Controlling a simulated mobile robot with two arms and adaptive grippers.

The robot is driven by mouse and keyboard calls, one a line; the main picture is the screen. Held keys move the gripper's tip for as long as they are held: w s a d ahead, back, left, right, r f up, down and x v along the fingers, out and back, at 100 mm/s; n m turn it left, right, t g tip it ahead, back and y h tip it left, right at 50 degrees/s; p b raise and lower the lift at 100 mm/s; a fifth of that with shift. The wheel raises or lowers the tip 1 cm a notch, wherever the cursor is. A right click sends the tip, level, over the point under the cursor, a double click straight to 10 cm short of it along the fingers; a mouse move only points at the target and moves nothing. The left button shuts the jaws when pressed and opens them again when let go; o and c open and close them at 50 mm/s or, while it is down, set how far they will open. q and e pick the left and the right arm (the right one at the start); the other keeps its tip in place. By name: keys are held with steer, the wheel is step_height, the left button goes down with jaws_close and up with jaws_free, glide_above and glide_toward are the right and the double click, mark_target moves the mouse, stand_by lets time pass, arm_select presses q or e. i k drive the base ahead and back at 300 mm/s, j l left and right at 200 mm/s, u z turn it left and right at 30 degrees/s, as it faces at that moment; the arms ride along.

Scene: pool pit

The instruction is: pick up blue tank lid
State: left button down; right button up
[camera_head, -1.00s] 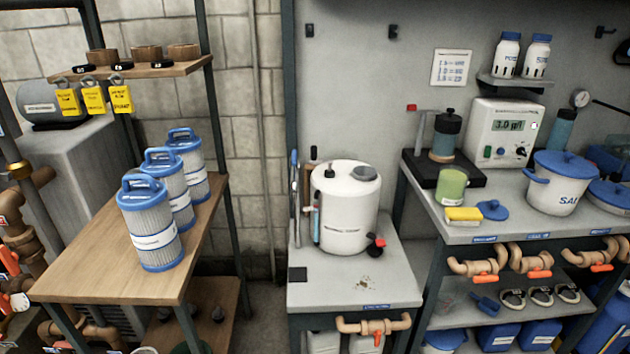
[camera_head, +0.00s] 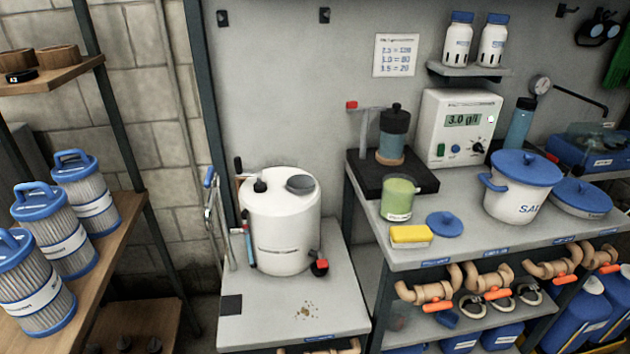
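A small round blue lid with a knob (camera_head: 444,224) lies flat on the right counter, beside a yellow sponge (camera_head: 410,236). A white tank (camera_head: 280,225) with a grey cap and a black cap stands on the lower middle counter. A white pot marked with blue letters (camera_head: 514,202) wears a larger blue lid (camera_head: 526,167). Another wide blue lid (camera_head: 582,194) sits at the right on a low white vessel. I cannot tell for certain which blue lid the task names. Neither of my grippers shows in the view.
A green jar (camera_head: 398,200) stands behind the sponge. A black tray (camera_head: 370,178) and a white meter (camera_head: 457,130) stand at the back of the right counter (camera_head: 470,250). Pipes with orange valves (camera_head: 428,290) run under its front edge. Blue-capped filters (camera_head: 85,195) stand on the left shelf.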

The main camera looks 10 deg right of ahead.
mark_target(444, 224)
steer(key=i+l, duration=0.45)
steer(key=i, duration=0.55)
steer(key=l+z, duration=0.25)
steer(key=z, duration=0.25)
steer(key=l+z, duration=0.3)
steer(key=z, duration=0.15)
steer(key=u, duration=1.3)
steer(key=k+j+z, duration=0.1)
steer(key=z, duration=0.15)
steer(key=j, duration=0.1)
